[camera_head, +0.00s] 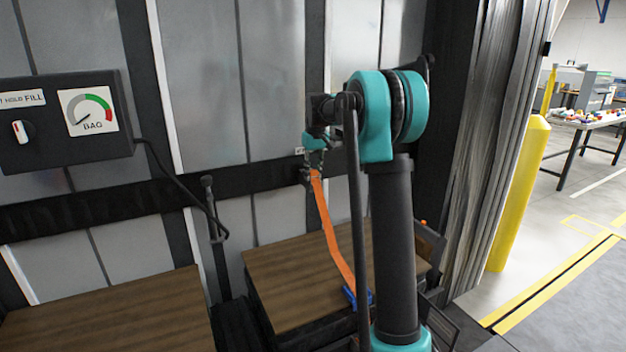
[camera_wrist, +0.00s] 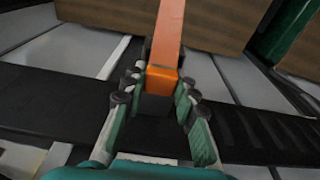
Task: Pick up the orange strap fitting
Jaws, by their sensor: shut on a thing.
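The orange strap fitting (camera_wrist: 160,80) is between the fingers of my gripper (camera_wrist: 156,92) in the wrist view, with a dark block at its end. My gripper is shut on it. An orange strap (camera_wrist: 168,30) runs from the fitting toward the top of that view. In the head view my gripper (camera_head: 311,172) is in front of the dark wall rail, and the strap (camera_head: 332,232) slopes down from it to a blue piece (camera_head: 357,297) by a wooden-topped crate. The fitting is mostly hidden by the fingers there. I cannot tell whether it touches the rail.
The dark rail (camera_head: 90,211) crosses the grey panelled wall. A control box (camera_head: 65,150) with a dial and a hanging cable is at left. Wooden-topped crates (camera_head: 290,275) stand below. A yellow post (camera_head: 518,195) and open floor are at right.

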